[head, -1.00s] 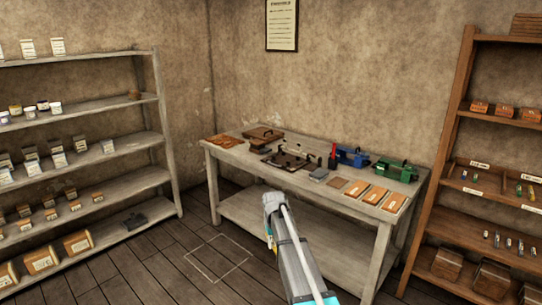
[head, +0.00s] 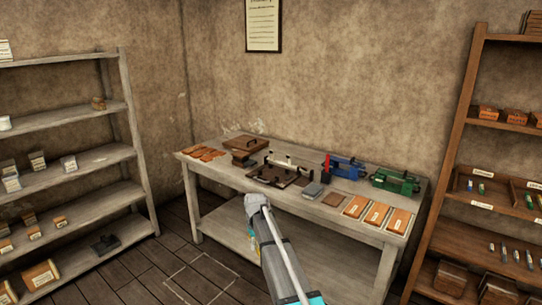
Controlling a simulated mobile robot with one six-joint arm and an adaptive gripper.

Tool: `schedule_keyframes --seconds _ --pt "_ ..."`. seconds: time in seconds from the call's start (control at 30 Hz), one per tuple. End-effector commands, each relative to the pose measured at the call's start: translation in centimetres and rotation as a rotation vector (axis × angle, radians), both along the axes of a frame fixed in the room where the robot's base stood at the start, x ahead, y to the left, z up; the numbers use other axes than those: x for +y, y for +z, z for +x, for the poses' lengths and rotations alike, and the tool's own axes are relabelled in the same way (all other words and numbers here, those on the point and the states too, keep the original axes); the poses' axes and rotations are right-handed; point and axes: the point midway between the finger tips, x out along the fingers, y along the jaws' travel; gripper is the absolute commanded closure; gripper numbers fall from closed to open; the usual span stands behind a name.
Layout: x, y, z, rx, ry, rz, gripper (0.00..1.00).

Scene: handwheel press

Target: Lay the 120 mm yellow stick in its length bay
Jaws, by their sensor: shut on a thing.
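My arm (head: 274,250) rises from the bottom middle in front of the worktable (head: 225,168). My gripper does not show; the arm's own links hide its end. I cannot make out the 120 mm yellow stick anywhere. On the wooden rack at the right, a shelf holds labelled bays (head: 507,190) with small coloured sticks (head: 481,188) in them. More small sticks (head: 515,254) stand on the shelf below. The labels are too small to read, so I cannot tell which bay is for 120 mm.
On the worktable are a dark press-like fixture (head: 280,172), a blue device (head: 343,167), a green device (head: 394,182) and three labelled orange-brown plates (head: 377,214). A grey shelf unit (head: 130,150) stands left. Floor between it and the table is clear.

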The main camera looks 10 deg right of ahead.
Motion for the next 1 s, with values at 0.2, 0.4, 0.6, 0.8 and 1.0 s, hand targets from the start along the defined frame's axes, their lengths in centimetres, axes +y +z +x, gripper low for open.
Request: schedule_keyframes --seconds 0.2,0.4,0.6,0.8,1.0 --pt "0.3 0.0 0.0 0.0 0.003 0.0 1.0" --pt "-0.2 0.0 0.0 0.0 -0.004 0.0 1.0" --pt "-0.8 0.0 0.0 0.0 -0.012 0.0 1.0" --pt "-1.2 0.0 0.0 0.0 -0.017 0.0 1.0" --pt "-2.0 0.0 0.0 0.0 -0.027 0.0 1.0"
